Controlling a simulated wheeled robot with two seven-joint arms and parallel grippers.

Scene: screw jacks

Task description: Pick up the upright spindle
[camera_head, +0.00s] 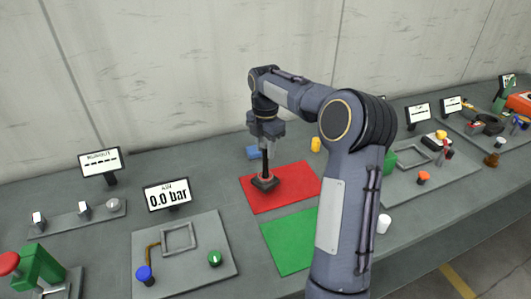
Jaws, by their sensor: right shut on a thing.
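The upright spindle (264,165) is a thin dark rod. It stands above a dark square base with a reddish collar (264,182) on the red mat (297,190). My right gripper (265,143) points down from above and is shut on the spindle's upper end. I cannot tell whether the spindle still touches the base. A green mat (285,245) lies in front of the red one, partly hidden by my right arm. My left gripper is not in view.
A blue block (253,153) and a yellow cylinder (316,144) stand behind the red mat. A white cylinder (383,224) stands right of my arm. The green mat's visible part is bare.

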